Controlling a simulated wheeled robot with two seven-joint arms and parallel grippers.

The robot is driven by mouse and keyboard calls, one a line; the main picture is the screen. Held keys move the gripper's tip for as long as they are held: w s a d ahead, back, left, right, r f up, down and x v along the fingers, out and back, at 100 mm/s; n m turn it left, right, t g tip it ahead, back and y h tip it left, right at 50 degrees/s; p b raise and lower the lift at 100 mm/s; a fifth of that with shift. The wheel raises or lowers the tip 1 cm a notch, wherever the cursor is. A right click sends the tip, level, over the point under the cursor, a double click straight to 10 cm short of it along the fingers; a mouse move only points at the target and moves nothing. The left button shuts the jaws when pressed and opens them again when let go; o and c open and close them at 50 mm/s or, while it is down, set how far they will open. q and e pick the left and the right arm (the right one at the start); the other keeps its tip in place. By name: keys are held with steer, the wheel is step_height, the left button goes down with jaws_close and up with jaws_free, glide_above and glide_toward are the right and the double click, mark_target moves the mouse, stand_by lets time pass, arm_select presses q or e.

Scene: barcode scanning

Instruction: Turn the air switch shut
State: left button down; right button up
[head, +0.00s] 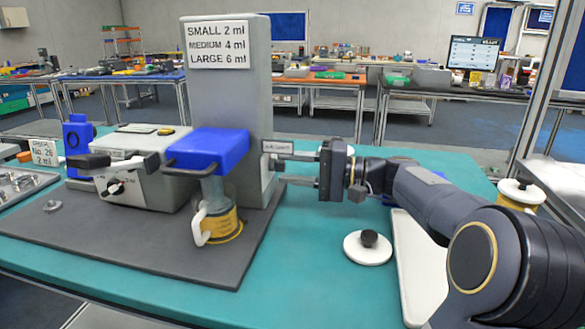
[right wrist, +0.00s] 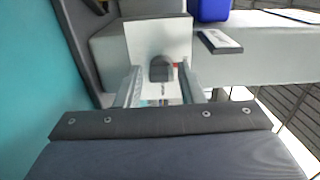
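The air switch is the dark rounded knob (right wrist: 161,68) on a pale plate, seen in the right wrist view. In the head view it is not clearly visible at the right side of the grey column (head: 227,100). A small label plate (head: 277,146) stands out from that side; it also shows in the right wrist view (right wrist: 220,41). My right gripper (head: 284,169) reaches in from the right. Its two fingers (right wrist: 160,85) are apart, one on each side of the knob, with visible gaps. My left gripper does not show.
A blue block (head: 207,150) and a yellow-bottomed jar (head: 218,222) are left of the gripper. A grey box with a black knob (head: 115,188) stands further left. A white disc with a black knob (head: 368,247) lies below my right arm. Front teal table space (head: 290,270) is clear.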

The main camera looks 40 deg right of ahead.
steer(key=shift+o, duration=1)
steer(key=v, duration=0.8)
steer(key=shift+a+p, duration=0.1)
steer(key=shift+p, duration=0.25)
steer(key=shift+r, duration=0.1)
